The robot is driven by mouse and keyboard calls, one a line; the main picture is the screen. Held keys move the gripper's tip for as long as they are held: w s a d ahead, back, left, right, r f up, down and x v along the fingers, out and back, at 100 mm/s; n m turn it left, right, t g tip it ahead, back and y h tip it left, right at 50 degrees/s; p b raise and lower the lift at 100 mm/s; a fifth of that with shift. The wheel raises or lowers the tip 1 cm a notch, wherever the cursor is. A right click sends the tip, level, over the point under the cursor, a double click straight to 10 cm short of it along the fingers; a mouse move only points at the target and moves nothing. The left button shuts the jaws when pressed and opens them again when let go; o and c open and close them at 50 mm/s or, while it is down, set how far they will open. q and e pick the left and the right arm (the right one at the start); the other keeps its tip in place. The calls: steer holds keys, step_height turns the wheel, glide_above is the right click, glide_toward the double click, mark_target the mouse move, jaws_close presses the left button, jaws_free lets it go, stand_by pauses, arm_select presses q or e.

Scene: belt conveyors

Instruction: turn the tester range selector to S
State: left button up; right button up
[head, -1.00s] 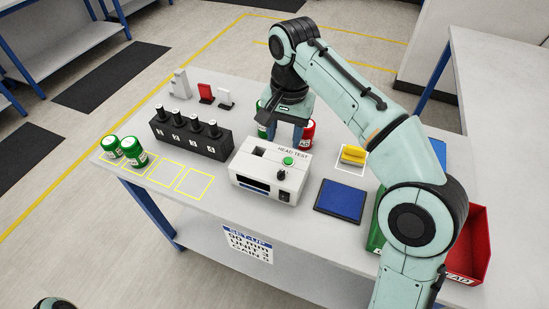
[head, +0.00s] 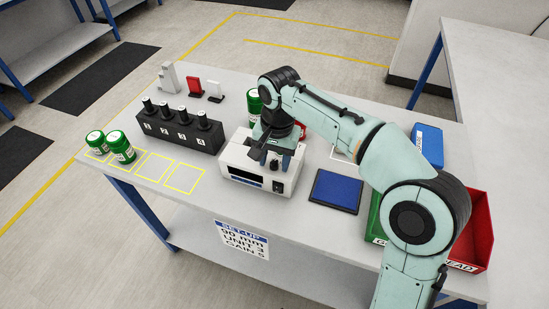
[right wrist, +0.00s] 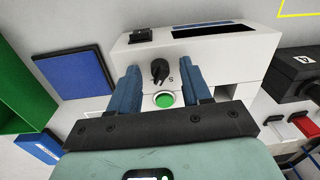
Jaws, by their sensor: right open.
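The white tester (head: 234,158) stands on the table; my right arm covers much of its top in the head view. In the right wrist view, its black range selector knob (right wrist: 159,70) lies between my open right fingers, with a letter S (right wrist: 171,79) printed beside it. Exactly where the knob points is hard to tell. A lit green button (right wrist: 164,100) lies nearer the palm. My right gripper (right wrist: 160,66), also over the tester in the head view (head: 274,156), is open and empty, its blue fingers apart on either side of the knob. My left gripper is out of view.
A blue pad (head: 337,191) lies right of the tester, with green (head: 374,218) and red (head: 481,235) bins beyond it. A black numbered rack (head: 178,133) and green-lidded jars (head: 121,149) are at left. The set-up sign (head: 241,240) reads 90 mm, UNIT 3, GAIN 5.

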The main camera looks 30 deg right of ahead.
steer(key=shift+c, duration=0.3)
jaws_close()
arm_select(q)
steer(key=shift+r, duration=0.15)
arm_select(e)
steer(key=shift+r+n+p, duration=0.1)
steer(key=shift+n+p, duration=0.5)
steer(key=shift+n, duration=0.1)
steer(key=n+p, duration=0.3)
steer(key=n, duration=0.1)
steer(key=shift+r, duration=0.1)
steer(key=n+p, duration=0.2)
steer(key=n, duration=0.1)
steer(key=shift+w+n, duration=0.1)
steer(key=shift+n, duration=0.2)
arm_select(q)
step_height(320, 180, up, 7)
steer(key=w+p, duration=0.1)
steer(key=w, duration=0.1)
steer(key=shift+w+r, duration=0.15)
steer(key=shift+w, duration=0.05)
arm_select(e)
steer(key=shift+n+g, duration=0.3)
steer(key=shift+n, duration=1.2)
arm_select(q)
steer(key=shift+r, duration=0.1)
